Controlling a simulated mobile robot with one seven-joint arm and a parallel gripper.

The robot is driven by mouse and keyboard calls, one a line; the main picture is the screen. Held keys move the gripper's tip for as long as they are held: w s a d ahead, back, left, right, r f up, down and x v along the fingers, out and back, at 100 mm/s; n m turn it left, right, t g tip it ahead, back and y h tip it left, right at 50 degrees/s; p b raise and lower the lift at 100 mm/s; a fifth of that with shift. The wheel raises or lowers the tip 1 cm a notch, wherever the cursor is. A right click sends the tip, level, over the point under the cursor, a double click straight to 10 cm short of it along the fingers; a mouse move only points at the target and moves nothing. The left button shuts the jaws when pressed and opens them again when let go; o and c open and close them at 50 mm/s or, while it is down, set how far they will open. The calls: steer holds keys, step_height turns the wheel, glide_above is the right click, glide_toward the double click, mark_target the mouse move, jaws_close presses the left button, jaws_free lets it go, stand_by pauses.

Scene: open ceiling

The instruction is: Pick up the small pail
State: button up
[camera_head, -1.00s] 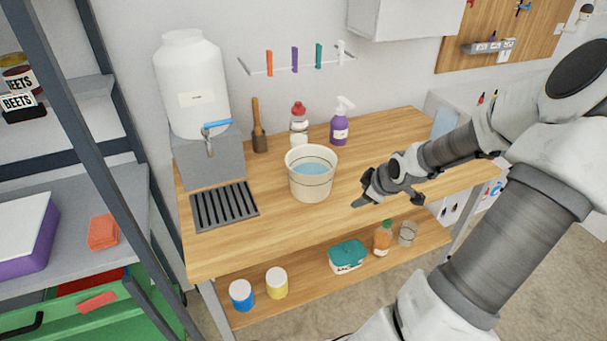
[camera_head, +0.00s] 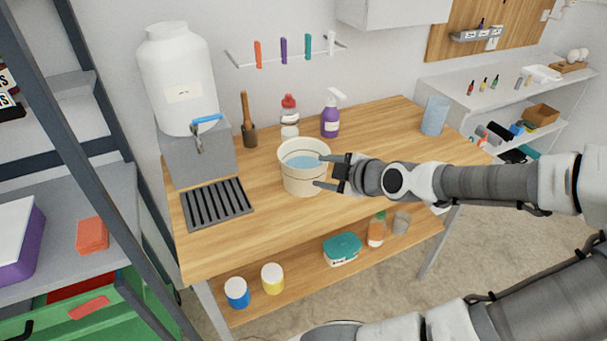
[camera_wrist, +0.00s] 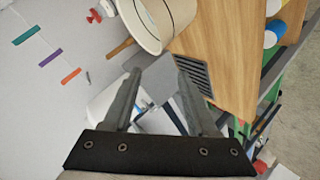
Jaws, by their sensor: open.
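The small pail (camera_head: 303,180) is a cream bucket with a thin dark band and blue inside, standing upright on the wooden bench. In the head view my gripper (camera_head: 320,171) is open at the pail's right side, its fingers pointing left and overlapping the pail in the picture. In the wrist view the pail (camera_wrist: 160,20) shows at the top, beyond the fingertips of my gripper (camera_wrist: 157,68). The fingers are spread with nothing between them. I cannot tell if a finger touches the pail.
A white water tank (camera_head: 180,80) on a grey stand is at the left, with a black drain grate (camera_head: 216,203) before it. A red-capped bottle (camera_head: 289,118), purple spray bottle (camera_head: 330,118) and brush (camera_head: 249,125) stand behind the pail. A blue cup (camera_head: 435,115) is at right.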

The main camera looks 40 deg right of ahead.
steer(key=b, duration=0.3)
glide_toward(290, 170)
steer(key=x, duration=0.4)
steer(key=b+x, duration=0.2)
steer(key=x, duration=0.1)
steer(key=shift+w+f, duration=0.5)
steer(key=shift+w, duration=0.2)
